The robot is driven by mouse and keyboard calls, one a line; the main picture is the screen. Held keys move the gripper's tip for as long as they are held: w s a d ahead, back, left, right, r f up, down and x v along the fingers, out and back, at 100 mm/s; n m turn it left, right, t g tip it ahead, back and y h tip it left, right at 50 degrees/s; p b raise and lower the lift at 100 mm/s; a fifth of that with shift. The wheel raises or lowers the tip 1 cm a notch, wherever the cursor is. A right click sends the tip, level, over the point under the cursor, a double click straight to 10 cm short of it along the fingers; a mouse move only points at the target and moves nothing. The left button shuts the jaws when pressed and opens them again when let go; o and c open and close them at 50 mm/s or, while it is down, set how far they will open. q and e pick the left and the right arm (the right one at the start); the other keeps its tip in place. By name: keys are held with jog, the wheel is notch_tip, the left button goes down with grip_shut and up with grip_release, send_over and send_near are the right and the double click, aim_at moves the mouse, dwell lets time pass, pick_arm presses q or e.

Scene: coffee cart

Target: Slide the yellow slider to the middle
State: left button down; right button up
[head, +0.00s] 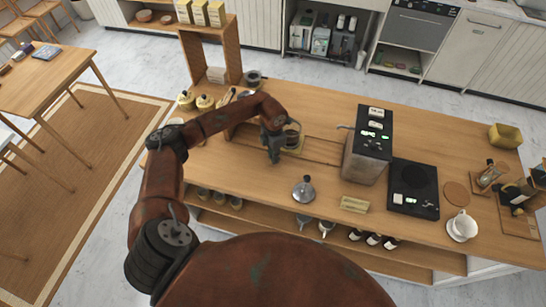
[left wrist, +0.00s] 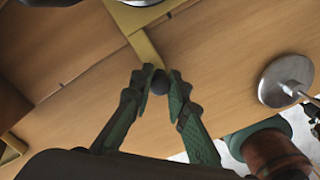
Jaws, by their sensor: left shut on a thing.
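The yellow slider (head: 297,151) is on the wooden cart top, at a slot that runs left to right. In the left wrist view its yellow bar (left wrist: 146,48) ends in a dark round knob (left wrist: 159,83). My left gripper (head: 271,157) reaches down at the slider's near side. In the left wrist view its green fingers (left wrist: 160,80) are closed on the knob from both sides. My right gripper is not in view.
A dark grey machine (head: 368,146) stands right of the slot. A metal tamper-like tool (head: 304,189) stands in front, also seen in the left wrist view (left wrist: 284,80). A black scale-like plate (head: 414,188) and white cup (head: 462,226) are farther right. Yellow-lidded jars (head: 205,103) stand left.

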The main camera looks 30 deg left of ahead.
pick_arm(q)
jog(key=c, duration=1.8)
grip_release()
jog(key=shift+c, duration=0.2)
jog(key=shift+r, duration=0.1)
notch_tip(320, 180, up, 12)
